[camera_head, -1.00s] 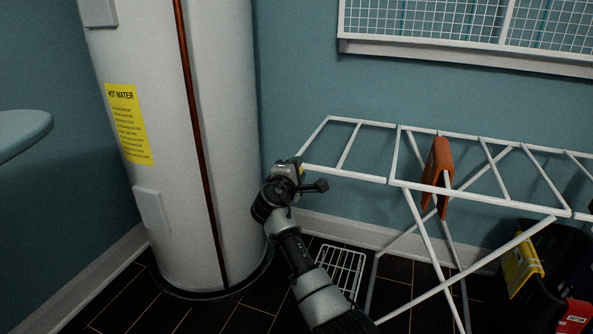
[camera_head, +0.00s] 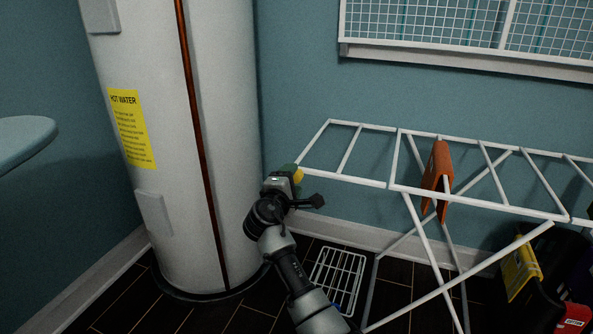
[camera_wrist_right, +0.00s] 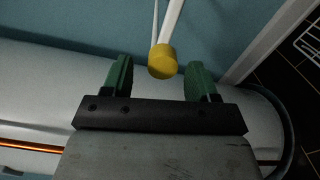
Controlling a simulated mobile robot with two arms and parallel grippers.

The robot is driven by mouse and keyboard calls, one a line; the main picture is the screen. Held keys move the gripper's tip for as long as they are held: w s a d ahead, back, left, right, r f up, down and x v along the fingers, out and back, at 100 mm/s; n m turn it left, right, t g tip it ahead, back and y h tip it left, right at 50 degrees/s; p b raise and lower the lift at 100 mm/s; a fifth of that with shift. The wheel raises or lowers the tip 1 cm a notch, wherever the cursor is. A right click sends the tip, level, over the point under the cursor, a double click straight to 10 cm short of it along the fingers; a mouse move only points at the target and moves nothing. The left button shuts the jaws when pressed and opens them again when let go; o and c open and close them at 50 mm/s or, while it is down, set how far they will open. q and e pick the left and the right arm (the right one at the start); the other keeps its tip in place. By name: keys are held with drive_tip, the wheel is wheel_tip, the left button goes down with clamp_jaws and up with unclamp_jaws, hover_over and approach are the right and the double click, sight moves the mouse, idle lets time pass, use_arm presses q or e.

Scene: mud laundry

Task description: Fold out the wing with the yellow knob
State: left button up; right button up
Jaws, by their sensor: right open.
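The wing (camera_head: 343,177) of the white drying rack stands out to the left, about level with the rack's top. Its yellow knob (camera_head: 299,175) is at the wing's near left corner and also shows in the right wrist view (camera_wrist_right: 162,62). My right gripper (camera_head: 290,171) is just left of the knob in the head view. In the wrist view its green fingers (camera_wrist_right: 160,78) are open, with the knob between and slightly beyond the tips, visibly apart from both. My left gripper is not in view.
A white water heater (camera_head: 165,140) stands close left of my right arm. An orange cloth (camera_head: 436,180) hangs on the rack (camera_head: 480,202). A white wire basket (camera_head: 338,275) is on the dark floor. A wire shelf (camera_head: 465,60) is on the wall above.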

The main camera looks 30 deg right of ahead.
drive_tip(key=p+v, duration=0.1)
drive_tip(key=v, duration=0.5)
drive_tip(key=shift+s+a, duration=0.25)
